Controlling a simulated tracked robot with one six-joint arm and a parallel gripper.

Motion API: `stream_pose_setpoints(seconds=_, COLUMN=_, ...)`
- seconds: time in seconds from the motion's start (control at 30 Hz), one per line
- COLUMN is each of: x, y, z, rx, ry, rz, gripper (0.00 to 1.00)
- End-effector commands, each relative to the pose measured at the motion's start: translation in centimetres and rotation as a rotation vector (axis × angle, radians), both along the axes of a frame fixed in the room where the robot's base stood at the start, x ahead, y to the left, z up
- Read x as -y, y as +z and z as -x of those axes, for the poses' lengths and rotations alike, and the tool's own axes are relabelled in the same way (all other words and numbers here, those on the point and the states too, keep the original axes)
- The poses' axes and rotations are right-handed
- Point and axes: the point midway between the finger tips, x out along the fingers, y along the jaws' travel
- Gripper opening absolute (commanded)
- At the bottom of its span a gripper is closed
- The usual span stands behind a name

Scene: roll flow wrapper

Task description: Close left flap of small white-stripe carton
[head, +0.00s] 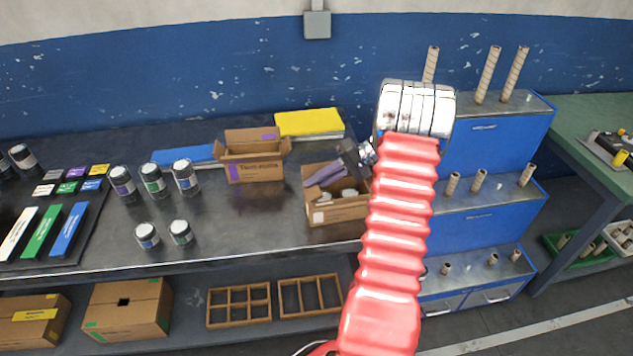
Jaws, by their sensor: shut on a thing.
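The small carton (346,212) stands open on the dark bench near its right end. A small white mark shows on its front face. My red arm hides the carton's right side.
A larger open carton (262,168) with a purple mark stands left behind. A yellow-topped stack (308,123) lies at the back. Several jars (153,181) stand to the left. A blue stepped rack (480,206) with upright tubes is close on the right.

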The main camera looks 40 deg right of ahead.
Motion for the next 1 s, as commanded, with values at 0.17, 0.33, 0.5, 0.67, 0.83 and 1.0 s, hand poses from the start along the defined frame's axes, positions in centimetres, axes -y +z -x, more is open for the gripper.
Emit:
stream_pose_setpoints(seconds=0.17, x=0.0, y=-0.2, z=0.1, rx=-0.004, ry=0.0, rz=0.002, gripper=0.12)
stream_pose_setpoints(seconds=0.33, x=0.0, y=-0.1, z=0.1, rx=-0.003, ry=0.0, rz=0.002, gripper=0.24)
stream_pose_setpoints(seconds=0.5, x=0.0, y=-0.1, z=0.0, rx=-0.003, ry=0.0, rz=0.002, gripper=0.28)
stream_pose_setpoints(seconds=0.67, x=0.1, y=0.0, z=0.1, rx=-0.002, ry=0.0, rz=0.002, gripper=0.28)
stream_pose_setpoints(seconds=0.83, x=0.9, y=0.5, z=0.5, rx=-0.002, ry=-0.001, rz=0.004, gripper=0.28)
stream_pose_setpoints(seconds=1.0, x=2.7, y=1.6, z=1.6, rx=0.0, ry=-0.003, rz=0.003, gripper=0.28)
